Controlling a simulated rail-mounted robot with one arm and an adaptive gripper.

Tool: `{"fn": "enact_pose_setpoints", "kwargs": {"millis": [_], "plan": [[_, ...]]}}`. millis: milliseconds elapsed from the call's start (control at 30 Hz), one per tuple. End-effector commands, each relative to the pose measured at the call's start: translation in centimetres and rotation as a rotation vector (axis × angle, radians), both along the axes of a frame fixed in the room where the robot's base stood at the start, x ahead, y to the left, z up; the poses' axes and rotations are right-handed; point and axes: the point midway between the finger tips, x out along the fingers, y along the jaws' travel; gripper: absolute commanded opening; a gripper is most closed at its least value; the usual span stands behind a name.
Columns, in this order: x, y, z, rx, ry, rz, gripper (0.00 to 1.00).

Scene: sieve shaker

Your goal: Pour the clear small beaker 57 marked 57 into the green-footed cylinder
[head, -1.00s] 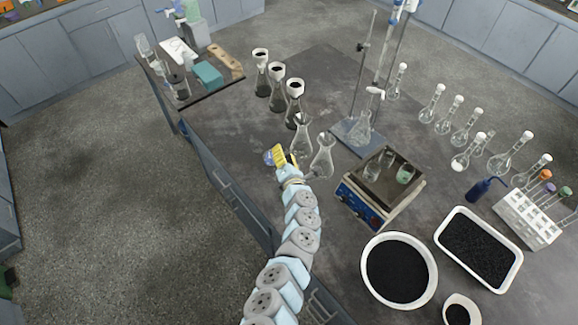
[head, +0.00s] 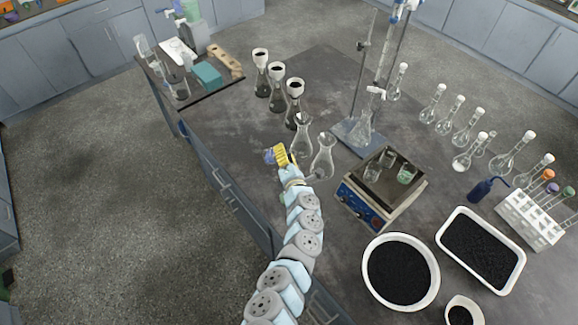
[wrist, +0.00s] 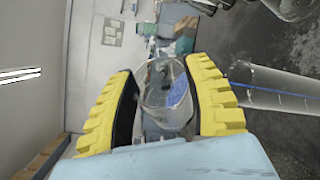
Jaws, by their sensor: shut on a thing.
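My gripper (wrist: 165,100) has its yellow fingers closed around a clear small beaker (wrist: 168,92), with a bluish patch showing in or through it. Its number is not readable. In the head view, my gripper (head: 281,155) is at the left edge of the bench, with the beaker (head: 268,156) at its left side. The wrist picture is rolled sideways. A clear cylinder with a blue stripe (wrist: 280,92) is just right of the right finger, its mouth facing the finger. Its foot is out of the wrist view, so I cannot confirm its green colour.
Several funnel-topped flasks (head: 277,90) stand behind. A balance-like device (head: 385,190) carries small beakers. A black-filled bowl (head: 400,270) and tray (head: 480,248) are at right. Open floor lies left of the bench.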

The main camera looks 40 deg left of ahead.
Motion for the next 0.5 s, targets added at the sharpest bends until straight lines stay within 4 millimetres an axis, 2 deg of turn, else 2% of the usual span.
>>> {"fn": "enact_pose_setpoints", "kwargs": {"millis": [500], "plan": [[0.03,-0.05,0.04,0.030,0.020,0.000,0.13]]}}
